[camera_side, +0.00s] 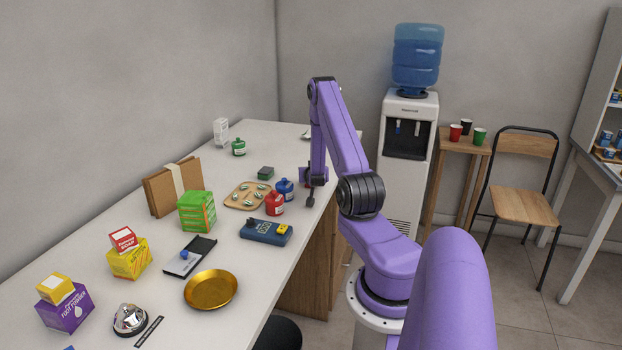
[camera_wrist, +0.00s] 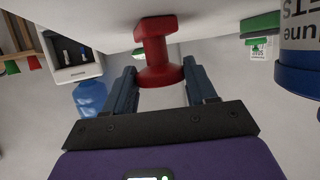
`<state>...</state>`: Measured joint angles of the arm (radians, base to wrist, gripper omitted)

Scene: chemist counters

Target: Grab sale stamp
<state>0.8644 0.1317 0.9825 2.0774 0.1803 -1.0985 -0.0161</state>
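A red stamp-like piece (camera_wrist: 155,50) with a block end and a round flared end shows in the wrist view, its block end against the white counter. I cannot read any marking that names it the sale stamp. My gripper (camera_wrist: 160,75) is open, with its two dark fingers on either side of the round end. Whether they touch it is unclear. The red piece is mostly hidden there by my arm.
In the wrist view the large blue bottle (camera_wrist: 303,70) is close at the right.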

